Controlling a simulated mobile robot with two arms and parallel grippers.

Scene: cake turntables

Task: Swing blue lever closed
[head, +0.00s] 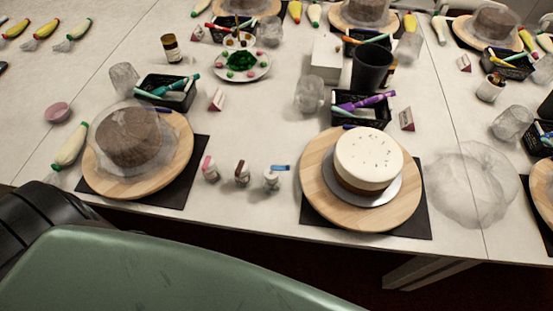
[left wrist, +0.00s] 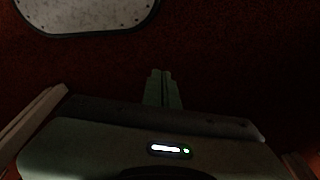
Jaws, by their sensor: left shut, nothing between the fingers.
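The blue lever (head: 281,168) tops a small white dispenser (head: 271,181) near the table's front edge in the head view, left of the uncovered cake. It sticks out to the right. Two similar dispensers stand to its left, one with a brown top (head: 242,173) and one with a pink top (head: 208,168). My left gripper (left wrist: 161,72) shows in the left wrist view with its fingers together and empty, over a dark red floor, away from the dispensers. The lever does not show in that view. My right gripper is in neither view.
A white cake (head: 368,158) stands on a wooden turntable (head: 318,190) to the right. A covered brown cake (head: 128,136) is on another turntable (head: 178,165) to the left. A clear crumpled cover (head: 470,185) lies at the right. Black baskets of tubes stand behind.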

